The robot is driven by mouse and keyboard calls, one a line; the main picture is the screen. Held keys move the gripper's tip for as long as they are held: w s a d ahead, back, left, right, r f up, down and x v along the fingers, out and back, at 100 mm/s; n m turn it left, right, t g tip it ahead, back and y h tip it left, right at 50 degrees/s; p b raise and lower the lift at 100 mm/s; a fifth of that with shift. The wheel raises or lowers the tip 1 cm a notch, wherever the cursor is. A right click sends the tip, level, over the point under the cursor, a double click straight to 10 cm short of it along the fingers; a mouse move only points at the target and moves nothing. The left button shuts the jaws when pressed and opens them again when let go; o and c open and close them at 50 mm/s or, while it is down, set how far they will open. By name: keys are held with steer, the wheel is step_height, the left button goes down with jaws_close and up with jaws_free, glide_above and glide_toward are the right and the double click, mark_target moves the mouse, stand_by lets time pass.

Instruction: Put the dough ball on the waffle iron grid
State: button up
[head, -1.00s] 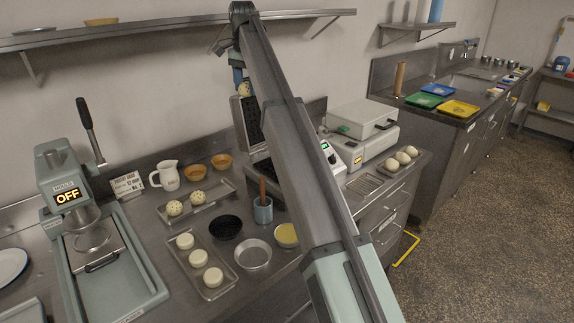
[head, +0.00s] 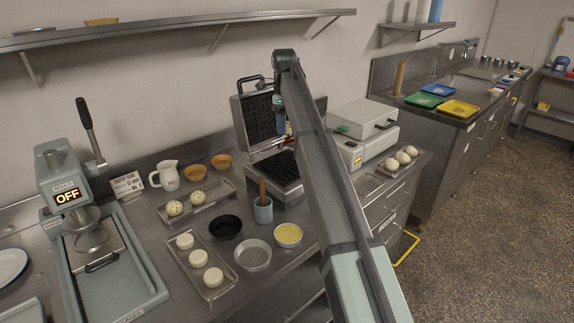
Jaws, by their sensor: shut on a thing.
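The waffle iron (head: 290,189) stands open on the steel counter, its lid (head: 240,112) raised at the back. Its dark lower grid (head: 272,166) lies bare where I can see it; my arm hides its right part. My gripper (head: 287,130) points down in front of the lid and above the grid. It is shut on a speckled dough ball, of which only a sliver shows beside my arm. Two similar speckled balls (head: 175,208) sit on a tray (head: 212,205) to the left.
A tray of white rounds (head: 185,241), a black bowl (head: 226,228), a metal bowl (head: 253,254), a yellow-filled bowl (head: 288,235) and a blue cup (head: 263,211) crowd the counter left and in front. A grey-white appliance (head: 362,118) stands right. A wall shelf (head: 180,29) runs above.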

mark_target(287, 164)
steer(key=shift+s+d+f+m, duration=0.3)
steer(key=shift+d+f+m, duration=0.1)
steer(key=shift+f+m, duration=0.35)
steer(key=shift+d+f+m, duration=0.1)
steer(key=shift+f+m, duration=0.15)
steer(key=shift+f, duration=4.85)
steer(key=shift+f, duration=0.1)
steer(key=o, duration=1)
steer(key=shift+o, duration=0.2)
step_height(287, 164, up, 12)
steer(key=shift+r, duration=0.1)
